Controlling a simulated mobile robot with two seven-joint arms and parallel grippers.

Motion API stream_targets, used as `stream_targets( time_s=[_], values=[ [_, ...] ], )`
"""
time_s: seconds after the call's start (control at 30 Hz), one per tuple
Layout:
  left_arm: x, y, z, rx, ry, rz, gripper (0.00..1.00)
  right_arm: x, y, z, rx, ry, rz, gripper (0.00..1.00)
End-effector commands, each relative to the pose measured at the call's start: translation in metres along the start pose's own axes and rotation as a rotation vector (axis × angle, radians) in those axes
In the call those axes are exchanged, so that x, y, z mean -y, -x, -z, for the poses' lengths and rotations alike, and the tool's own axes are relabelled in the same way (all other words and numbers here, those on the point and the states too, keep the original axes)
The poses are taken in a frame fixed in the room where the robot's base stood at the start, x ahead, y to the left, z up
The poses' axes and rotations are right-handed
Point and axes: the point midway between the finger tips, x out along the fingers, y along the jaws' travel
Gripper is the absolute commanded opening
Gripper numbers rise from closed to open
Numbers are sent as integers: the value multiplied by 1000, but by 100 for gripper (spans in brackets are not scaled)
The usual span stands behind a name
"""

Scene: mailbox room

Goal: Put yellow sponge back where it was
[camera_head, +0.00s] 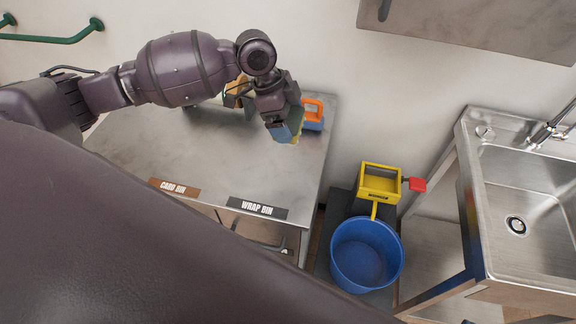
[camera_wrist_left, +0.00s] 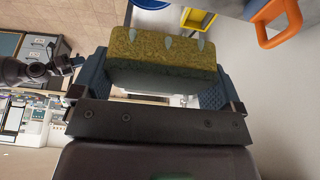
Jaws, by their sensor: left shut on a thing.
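The yellow sponge (camera_wrist_left: 162,52), with a darker green layer along one side, is held between the two blue fingers of my left gripper (camera_wrist_left: 160,78) in the left wrist view. In the head view my left gripper (camera_head: 283,130) is above the right part of the metal table (camera_head: 215,150), and only a small yellow edge of the sponge (camera_head: 295,137) shows beside its fingers. Whether the sponge touches the table cannot be told. My right gripper is not in view.
An item with an orange handle and blue base (camera_head: 313,115) stands close to the right of my left gripper. Table labels read CARD BIN (camera_head: 174,188) and WRAP BIN (camera_head: 257,208).

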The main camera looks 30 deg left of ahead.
Motion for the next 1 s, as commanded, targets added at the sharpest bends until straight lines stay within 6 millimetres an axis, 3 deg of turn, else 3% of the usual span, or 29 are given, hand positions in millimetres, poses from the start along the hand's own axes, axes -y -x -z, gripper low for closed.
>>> stream_targets(
  time_s=[0.5, 0.83, 1.0],
  values=[
    [0, -101, -40, 0, 3, -1, 73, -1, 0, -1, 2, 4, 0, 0],
    [0, -122, -49, 0, 2, 1, 73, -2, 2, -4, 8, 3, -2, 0],
    [0, -143, -57, 0, 4, -1, 73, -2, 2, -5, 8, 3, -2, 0]
  ],
)
